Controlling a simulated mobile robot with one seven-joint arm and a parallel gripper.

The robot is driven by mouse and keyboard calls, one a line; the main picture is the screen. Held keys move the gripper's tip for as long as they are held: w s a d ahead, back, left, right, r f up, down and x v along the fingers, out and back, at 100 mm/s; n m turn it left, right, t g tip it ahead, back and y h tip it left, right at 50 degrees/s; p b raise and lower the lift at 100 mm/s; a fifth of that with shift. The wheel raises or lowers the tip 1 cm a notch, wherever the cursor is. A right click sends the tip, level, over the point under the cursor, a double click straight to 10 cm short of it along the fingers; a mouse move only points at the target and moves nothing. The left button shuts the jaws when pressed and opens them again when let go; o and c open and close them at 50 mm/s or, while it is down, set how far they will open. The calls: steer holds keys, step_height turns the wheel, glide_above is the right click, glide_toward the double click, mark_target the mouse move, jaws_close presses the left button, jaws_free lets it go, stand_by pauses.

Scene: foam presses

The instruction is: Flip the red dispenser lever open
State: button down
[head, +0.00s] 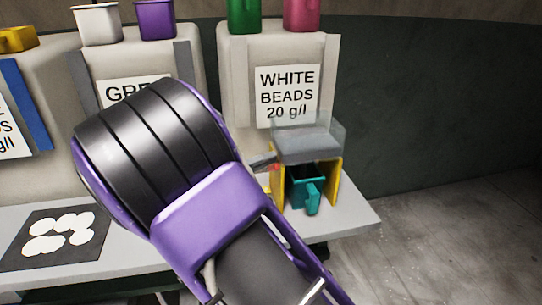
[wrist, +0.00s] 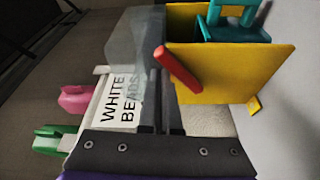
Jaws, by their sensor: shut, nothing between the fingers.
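The red lever (wrist: 179,68) is a short bar beside the yellow side panel of the dispenser (wrist: 235,75) in the wrist view, slanting across the panel's near corner. In the head view only a small bit of the red lever (head: 275,167) shows, beside the dispenser's left yellow panel (head: 276,187). My gripper (head: 264,162) is shut and empty, its tips close to the lever. In the wrist view the fingers of my gripper (wrist: 160,95) are just left of the lever. I cannot tell whether they touch it.
A teal cup (head: 305,190) stands between the yellow panels, under a grey, partly see-through hopper (head: 308,142). The "WHITE BEADS" container (head: 290,55) rises behind it. The grey bench (head: 350,222) ends just right of the dispenser, with open floor beyond. A black mat (head: 25,250) lies at left.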

mark_target(274, 136)
steer(key=r, duration=0.1)
steer(key=w+r+p, duration=0.2)
steer(key=shift+w+a+r, duration=0.15)
steer(key=shift+a+r, duration=0.1)
steer(key=shift+r, duration=0.15)
steer(key=s+a+f, duration=0.3)
steer(key=s+a, duration=0.1)
steer(key=a, duration=0.5)
steer(key=shift+f, duration=0.15)
steer(key=shift+w, duration=0.1)
